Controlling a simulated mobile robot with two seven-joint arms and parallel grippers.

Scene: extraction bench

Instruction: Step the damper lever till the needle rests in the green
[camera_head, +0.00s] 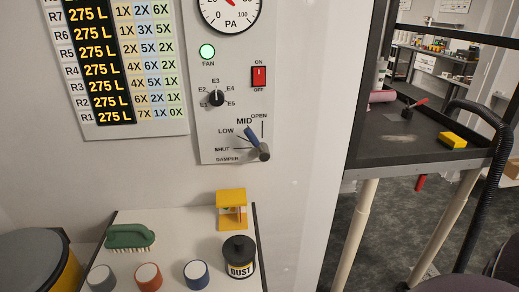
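The damper lever (251,135) is a blue bar on a dark round hub (264,152) on the grey control panel. It points up and left, at the MID mark, between LOW and OPEN; SHUT is at the lower left. The PA gauge (229,19) is at the top of the panel, cut off by the picture's upper edge. Part of its red needle shows, but its tip and any green band are out of view, so I cannot tell its reading. Neither of my grippers is in view.
The fan lamp (207,51) glows green beside a red on/off switch (259,76). A selector knob (216,98) sits above the lever. Below are a brush (130,237), a yellow stand (232,210), a dust jar (239,258) and several capped pots. Space before the lever is clear.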

